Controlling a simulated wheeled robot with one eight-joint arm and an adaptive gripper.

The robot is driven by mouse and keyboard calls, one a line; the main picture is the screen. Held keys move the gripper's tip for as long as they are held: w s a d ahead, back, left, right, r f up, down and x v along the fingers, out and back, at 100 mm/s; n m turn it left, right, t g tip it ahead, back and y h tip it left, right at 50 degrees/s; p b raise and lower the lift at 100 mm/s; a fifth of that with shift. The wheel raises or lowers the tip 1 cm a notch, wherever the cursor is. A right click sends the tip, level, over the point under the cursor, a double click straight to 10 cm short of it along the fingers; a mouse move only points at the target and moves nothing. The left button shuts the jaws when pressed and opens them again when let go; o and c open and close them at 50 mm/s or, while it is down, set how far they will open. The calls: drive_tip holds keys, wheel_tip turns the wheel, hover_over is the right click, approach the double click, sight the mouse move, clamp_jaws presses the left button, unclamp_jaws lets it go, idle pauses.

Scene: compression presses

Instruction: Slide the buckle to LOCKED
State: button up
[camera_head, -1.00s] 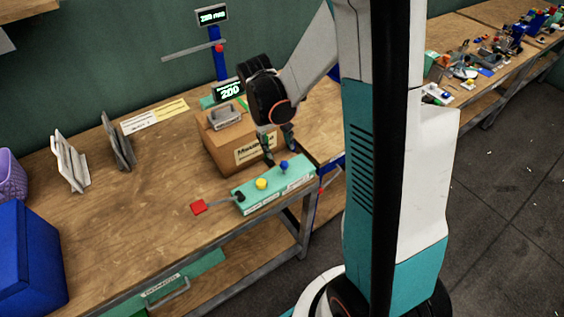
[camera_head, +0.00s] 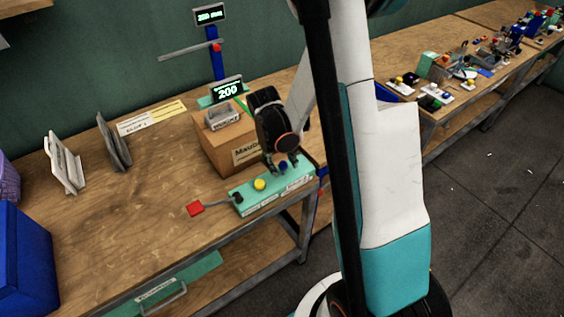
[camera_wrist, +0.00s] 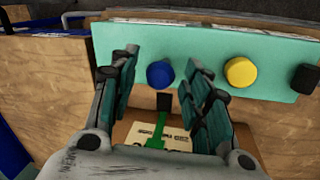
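A teal control box (camera_head: 250,202) lies along the front edge of the bench; it also shows across the top of the wrist view (camera_wrist: 205,40). It carries a blue knob (camera_wrist: 160,74) and a yellow button (camera_wrist: 240,72). No part is readably marked as a buckle or LOCKED, so I cannot tell which one it is. My gripper (camera_head: 282,165) points down over the box's right part. In the wrist view my gripper (camera_wrist: 161,75) is open, with its fingers apart on either side of the blue knob. A black tab (camera_wrist: 163,101) on a green strip (camera_wrist: 155,136) shows between the fingers.
A cardboard box (camera_head: 212,143) with a grey handled weight (camera_head: 222,117) stands just behind the gripper. A display reading 200 (camera_head: 228,91) stands behind it. The bench's middle left is clear.

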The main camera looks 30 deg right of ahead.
clamp_jaws()
drive_tip(key=shift+w+d+b, duration=0.15)
drive_tip(key=shift+d+b, duration=0.45)
drive_tip(key=shift+d, duration=2.05)
drive_tip(key=shift+o, duration=1.4)
unclamp_jaws()
drive_tip(key=shift+d, duration=0.15)
drive_tip(key=shift+r, duration=0.1)
wheel_tip(320, 180, up, 12)
drive_tip(key=a, duration=0.2)
drive_tip(key=shift+w+a+f, duration=0.15)
drive_tip(key=shift+a+f, duration=0.05)
drive_tip(key=shift+a, duration=0.05)
